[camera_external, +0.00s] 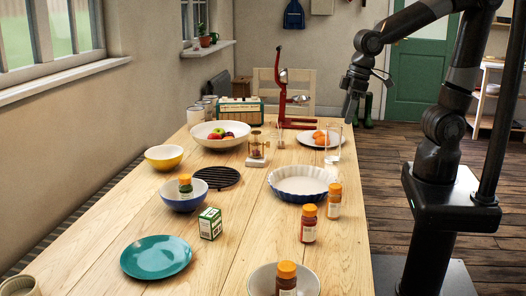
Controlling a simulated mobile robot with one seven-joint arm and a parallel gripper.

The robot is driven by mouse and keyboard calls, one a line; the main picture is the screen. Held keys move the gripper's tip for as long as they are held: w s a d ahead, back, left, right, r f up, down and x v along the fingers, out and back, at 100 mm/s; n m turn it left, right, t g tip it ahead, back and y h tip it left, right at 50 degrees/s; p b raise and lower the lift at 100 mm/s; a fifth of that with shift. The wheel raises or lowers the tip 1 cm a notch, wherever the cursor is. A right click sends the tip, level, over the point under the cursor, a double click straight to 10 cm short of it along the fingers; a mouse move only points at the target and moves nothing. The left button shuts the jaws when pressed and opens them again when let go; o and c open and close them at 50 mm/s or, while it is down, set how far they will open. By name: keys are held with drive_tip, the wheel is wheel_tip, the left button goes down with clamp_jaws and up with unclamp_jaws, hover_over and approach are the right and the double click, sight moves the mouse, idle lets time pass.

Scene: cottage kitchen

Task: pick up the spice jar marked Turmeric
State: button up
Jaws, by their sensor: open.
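Several spice jars with orange lids stand on the table, and their labels are too small to read, so I cannot tell which one is Turmeric. A dark red-brown jar (309,229) and an amber-brown jar (334,205) stand close together near the table's right edge. A jar with green contents (185,190) stands in a small blue bowl (184,204). Another jar (286,282) stands in a pale bowl (260,288) at the front. My gripper (351,116) is open and empty, pointing down above the table's far right side, well apart from the jars.
A red juice press (281,95) stands behind. A blue pie dish (302,190) is behind the two right-hand jars.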

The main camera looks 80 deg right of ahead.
sight(337, 185)
drive_tip(key=a+f+g, duration=0.1)
drive_tip(key=a+f, duration=0.2)
drive_tip(key=w+a+f, duration=0.1)
drive_tip(key=a+f, duration=0.3)
drive_tip(key=a+f+n+g, duration=0.1)
drive_tip(key=a+f, duration=0.3)
drive_tip(key=shift+w+a+g+h, duration=0.15)
drive_tip(key=shift+w+g+h, duration=0.15)
drive_tip(key=shift+w, duration=0.1)
wheel_tip(337, 185, down, 6)
drive_tip(key=shift+r, duration=0.15)
drive_tip(key=shift+w+a+f, duration=0.1)
drive_tip(key=shift+w+f, duration=0.05)
drive_tip(key=shift+f, duration=1.2)
drive_tip(key=shift+w+f, duration=0.15)
drive_tip(key=shift+f, duration=1.15)
drive_tip(key=shift+c, duration=0.3)
drive_tip(key=c, duration=1.1)
